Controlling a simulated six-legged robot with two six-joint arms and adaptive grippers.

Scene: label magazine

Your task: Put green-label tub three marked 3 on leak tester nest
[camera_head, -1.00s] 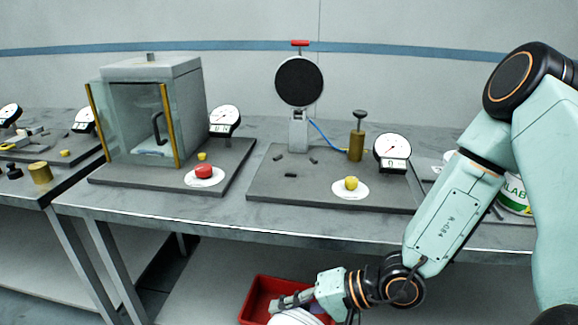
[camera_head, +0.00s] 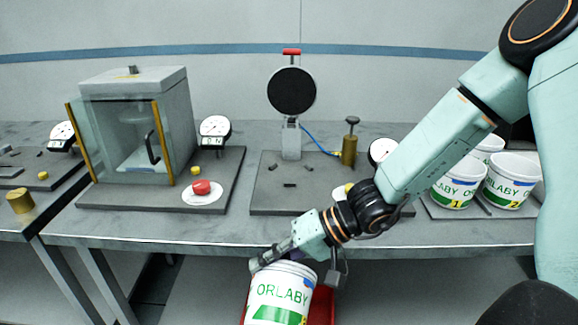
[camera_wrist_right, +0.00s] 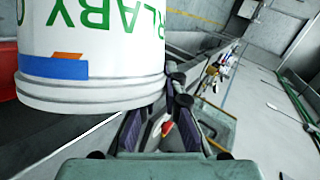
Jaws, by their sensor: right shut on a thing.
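A white tub with green ORLABY lettering (camera_head: 278,297) is held at the bottom edge of the head view, in front of the table. Its number is not visible. It fills the upper left of the wrist view (camera_wrist_right: 90,65), where a blue and orange patch shows on it. My right gripper (camera_head: 270,258) is shut on the tub near its rim. The leak tester nest (camera_head: 262,187) is a dark plate with several small black blocks, under a round black disc (camera_head: 292,92); it holds no tub. My left gripper is not in view.
White tubs marked 1 (camera_head: 455,188) and 2 (camera_head: 508,185) stand at the right, with another behind. A red bin (camera_head: 322,305) is behind the held tub. A brass plunger (camera_head: 349,145) and partly hidden gauge (camera_head: 382,151) flank the nest; a glass cabinet (camera_head: 140,130) stands left.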

